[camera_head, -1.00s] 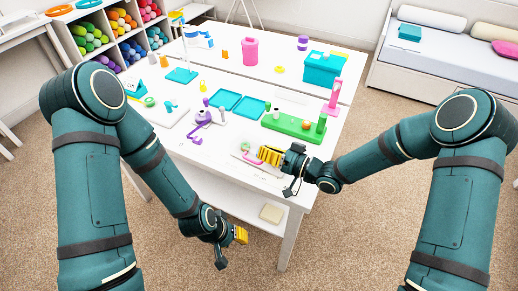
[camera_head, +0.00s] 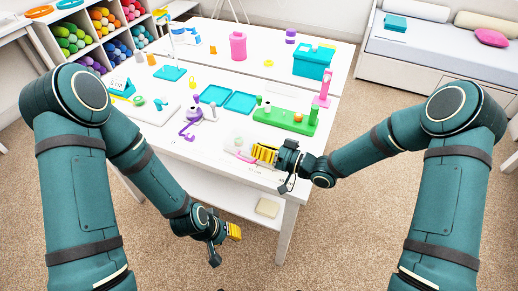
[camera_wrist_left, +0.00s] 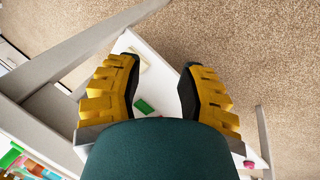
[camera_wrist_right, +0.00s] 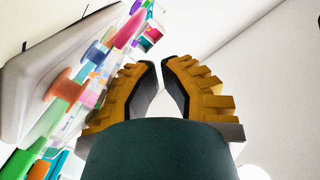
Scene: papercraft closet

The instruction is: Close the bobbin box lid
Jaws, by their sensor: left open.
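A small clear box (camera_head: 236,152), seemingly the bobbin box, lies near the table's front edge with a pink item by it. Its lid is hard to make out. My right gripper (camera_head: 262,154) is low over the table at the box's right side. In the right wrist view its fingertips (camera_wrist_right: 161,68) are close together with a narrow gap; whether they hold a clear edge cannot be told. Colored round pieces (camera_wrist_right: 66,88) show left of them. My left gripper (camera_head: 235,232) is open and empty, below and in front of the table; its fingers show apart (camera_wrist_left: 160,68).
A green block with pegs (camera_head: 285,121) stands just behind my right gripper. Flat teal trays (camera_head: 241,103), a purple item (camera_head: 190,130) and a teal box (camera_head: 312,65) are farther back on the white table (camera_head: 215,150). A pale block (camera_head: 267,207) lies on the lower shelf.

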